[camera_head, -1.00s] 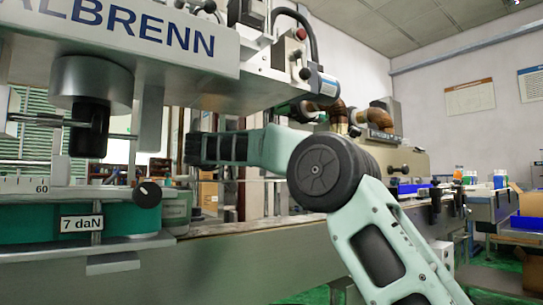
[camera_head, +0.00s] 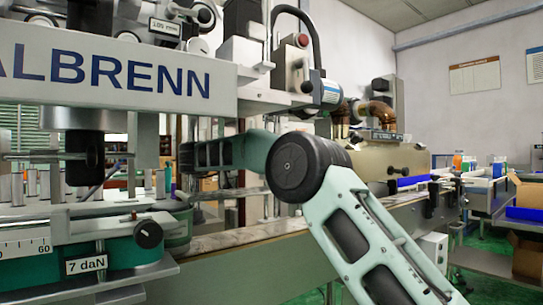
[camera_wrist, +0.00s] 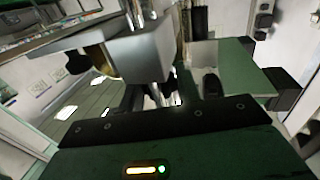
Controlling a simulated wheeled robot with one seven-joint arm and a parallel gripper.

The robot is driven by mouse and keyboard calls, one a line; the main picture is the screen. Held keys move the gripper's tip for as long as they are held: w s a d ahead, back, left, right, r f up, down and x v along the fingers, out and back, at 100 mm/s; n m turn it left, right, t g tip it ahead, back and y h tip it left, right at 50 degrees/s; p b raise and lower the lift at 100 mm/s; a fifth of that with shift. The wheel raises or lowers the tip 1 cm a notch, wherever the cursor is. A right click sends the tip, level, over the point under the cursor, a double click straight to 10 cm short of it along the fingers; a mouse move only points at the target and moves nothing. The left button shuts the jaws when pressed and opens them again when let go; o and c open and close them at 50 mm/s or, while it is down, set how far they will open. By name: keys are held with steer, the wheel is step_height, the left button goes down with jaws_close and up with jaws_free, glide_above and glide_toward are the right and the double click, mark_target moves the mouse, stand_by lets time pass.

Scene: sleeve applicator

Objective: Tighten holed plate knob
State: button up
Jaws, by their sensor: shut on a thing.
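My gripper (camera_wrist: 154,92) shows in the wrist view, its dark fingers beyond the black-edged green hand, close under a grey metal block (camera_wrist: 143,52). It is shut on a small part between the fingers; that part is mostly hidden, and I cannot tell its shape. In the head view my forearm reaches left behind the machine's front, and the gripper is hidden there. I cannot make out a holed plate with certainty.
The white ALBRENN machine head (camera_head: 110,82) overhangs at the left, with a dark cylinder (camera_head: 85,160) below it and several metal pegs behind. A conveyor (camera_head: 260,238) runs to the right. Blue bins and a cardboard box (camera_head: 528,255) stand at the far right.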

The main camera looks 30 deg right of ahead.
steer(key=o, duration=0.9)
steer(key=shift+a, duration=0.1)
steer(key=shift+p+v, duration=5.25)
steer(key=shift+v, duration=3.4)
steer(key=shift+o, duration=0.3)
steer(key=shift+s, duration=0.1)
